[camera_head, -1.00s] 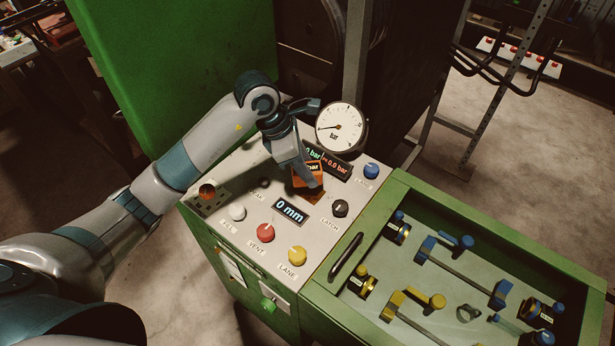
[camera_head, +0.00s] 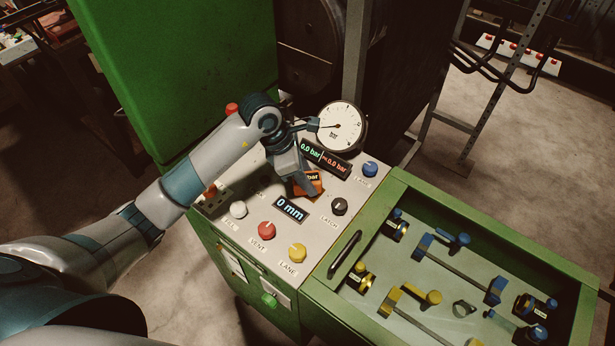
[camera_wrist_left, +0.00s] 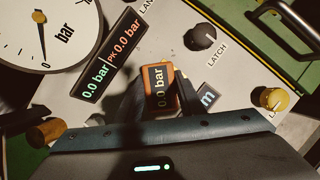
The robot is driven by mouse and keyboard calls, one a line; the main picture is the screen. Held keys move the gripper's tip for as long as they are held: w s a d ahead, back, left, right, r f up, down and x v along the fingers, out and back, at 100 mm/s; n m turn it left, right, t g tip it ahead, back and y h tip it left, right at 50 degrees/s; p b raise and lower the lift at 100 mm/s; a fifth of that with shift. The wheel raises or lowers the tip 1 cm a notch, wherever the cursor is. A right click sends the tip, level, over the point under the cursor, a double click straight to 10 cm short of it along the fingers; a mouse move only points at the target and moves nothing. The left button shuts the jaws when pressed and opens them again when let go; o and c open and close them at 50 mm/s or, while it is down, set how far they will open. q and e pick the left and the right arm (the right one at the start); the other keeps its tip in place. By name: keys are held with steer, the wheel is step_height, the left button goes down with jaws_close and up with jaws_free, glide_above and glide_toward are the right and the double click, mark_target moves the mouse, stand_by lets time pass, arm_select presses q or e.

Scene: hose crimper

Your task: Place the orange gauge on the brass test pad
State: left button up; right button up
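The orange gauge (camera_head: 316,179) is a small box with a dark "bar" display, at the middle of the pale control panel (camera_head: 236,229). In the left wrist view it (camera_wrist_left: 160,88) sits between the two dark fingers of my left gripper (camera_wrist_left: 162,102), which appear to press its sides. In the head view my left gripper (camera_head: 305,186) reaches down over it and partly covers it. I cannot tell whether the gauge touches the surface below. The brass test pad cannot be made out clearly. My right gripper is not in view.
A large white dial (camera_head: 341,127) and a digital readout (camera_head: 325,158) stand just behind the gauge. A "0 mm" display (camera_head: 290,209), black latch knob (camera_head: 340,206), red vent knob (camera_head: 266,230) and yellow knob (camera_head: 297,253) lie close by. A green tray (camera_head: 400,182) of fittings is at right.

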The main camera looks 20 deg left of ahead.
arm_select(q)
steer(key=o, duration=0.4)
steer(key=shift+o, duration=0.2)
steer(key=shift+r, duration=0.1)
steer(key=shift+a+r, duration=0.3)
steer(key=shift+r, duration=0.2)
steer(key=b+v, duration=0.4)
steer(key=v, duration=0.6)
steer(key=shift+s+r+b, duration=0.25)
steer(key=shift+r+b, duration=0.1)
steer(key=shift+a, duration=0.1)
